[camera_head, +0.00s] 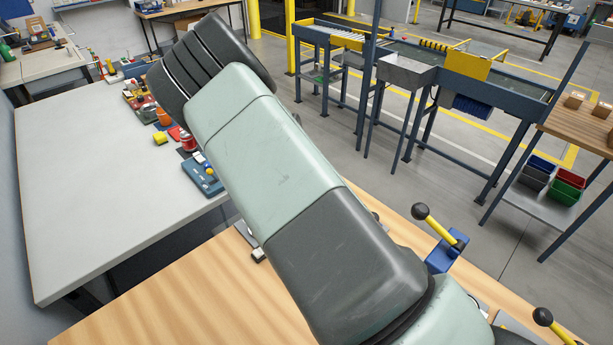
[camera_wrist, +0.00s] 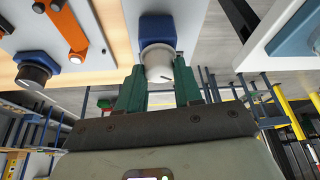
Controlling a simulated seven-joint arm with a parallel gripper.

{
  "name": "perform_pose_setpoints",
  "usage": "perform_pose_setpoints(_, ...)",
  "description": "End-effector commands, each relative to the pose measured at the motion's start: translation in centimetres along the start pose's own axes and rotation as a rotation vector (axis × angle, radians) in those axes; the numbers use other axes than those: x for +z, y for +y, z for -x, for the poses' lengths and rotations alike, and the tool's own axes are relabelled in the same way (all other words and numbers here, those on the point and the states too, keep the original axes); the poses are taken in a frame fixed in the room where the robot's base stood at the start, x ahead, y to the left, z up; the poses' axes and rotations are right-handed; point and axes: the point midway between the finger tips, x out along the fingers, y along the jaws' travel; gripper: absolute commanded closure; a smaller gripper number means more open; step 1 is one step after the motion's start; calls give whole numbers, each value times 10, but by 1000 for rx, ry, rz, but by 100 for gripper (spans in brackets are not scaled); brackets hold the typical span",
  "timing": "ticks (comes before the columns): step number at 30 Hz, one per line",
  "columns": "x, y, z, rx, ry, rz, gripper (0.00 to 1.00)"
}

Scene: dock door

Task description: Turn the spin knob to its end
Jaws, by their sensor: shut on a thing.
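In the wrist view a white round knob (camera_wrist: 158,62) with a dark mark on its face sits on a blue collar (camera_wrist: 156,28) on a pale panel. I take it to be the spin knob. My gripper (camera_wrist: 160,82) has its two green fingers on either side of this knob and is shut on it. The dark mark lies towards the knob's lower right edge. In the head view my arm hides the gripper and the knob.
In the wrist view a black knob (camera_wrist: 33,75) and an orange lever (camera_wrist: 66,28) are to the left of the held knob. In the head view a yellow lever with a black ball (camera_head: 421,211) stands on the wooden table (camera_head: 150,305). A grey table (camera_head: 90,200) is at left.

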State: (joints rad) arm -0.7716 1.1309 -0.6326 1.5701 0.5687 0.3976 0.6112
Motion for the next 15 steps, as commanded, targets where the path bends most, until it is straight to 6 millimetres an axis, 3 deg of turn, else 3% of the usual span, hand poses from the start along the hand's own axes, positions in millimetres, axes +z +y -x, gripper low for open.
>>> perform_pose_setpoints(15,0,-3,-2,185,-1,-441,96)
